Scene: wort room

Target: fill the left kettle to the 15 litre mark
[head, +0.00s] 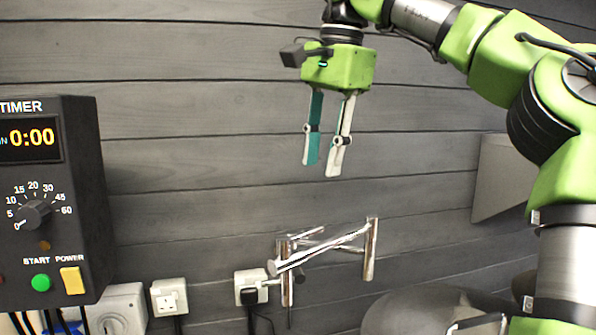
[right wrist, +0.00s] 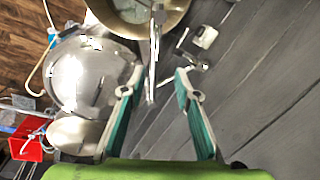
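My right gripper (head: 324,170) hangs fingers-down in front of the wall, above a chrome swing pipe (head: 335,247) fixed near the wall. Its two fingers are apart with nothing between them. In the right wrist view the open fingers (right wrist: 164,85) point toward the chrome pipe (right wrist: 153,55), which is apart from them. An open metal kettle (right wrist: 182,12) is cut off at the top of that view, under the pipe's end. A rounded shiny metal vessel (right wrist: 90,78) lies left of it. I cannot tell which kettle is the left one. No litre mark is readable. My left gripper is out of view.
A black timer box (head: 48,200) reading 0:00 stands at the left. Wall sockets (head: 168,297) sit low on the grey plank wall. A grey rounded surface (head: 400,312) shows at the bottom right. A red container (right wrist: 28,143) is at the wrist view's lower left.

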